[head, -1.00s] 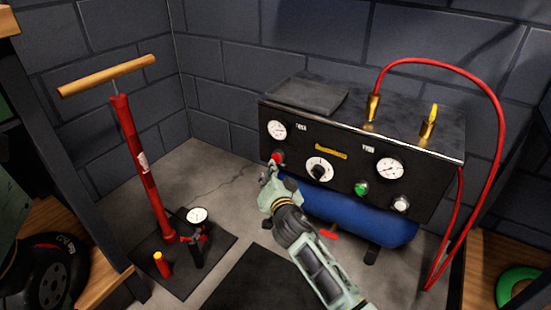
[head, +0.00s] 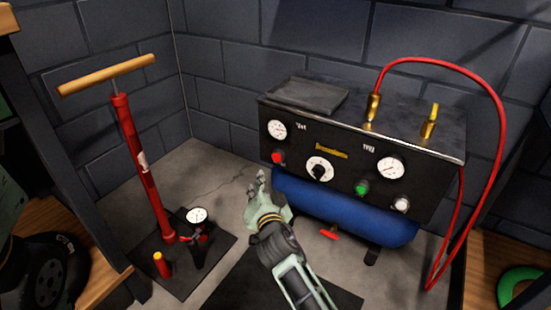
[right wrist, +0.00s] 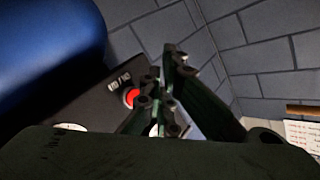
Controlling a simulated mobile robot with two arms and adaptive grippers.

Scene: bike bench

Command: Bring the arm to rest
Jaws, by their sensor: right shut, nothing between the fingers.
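My right gripper (head: 259,183) is in the middle of the head view, in front of the compressor (head: 345,150) and apart from its panel. It is shut and empty. In the right wrist view its fingers (right wrist: 163,95) are together, with the panel's red button (right wrist: 131,97) behind them. The red button (head: 278,157) shows uncovered at the panel's left end in the head view. To its right are a dial knob (head: 320,169) and a green button (head: 361,188). My left gripper does not show.
A red floor pump (head: 140,165) with a wooden handle stands on a dark mat at left. A red hose (head: 495,130) loops from the compressor top at right. The floor between pump and compressor is clear.

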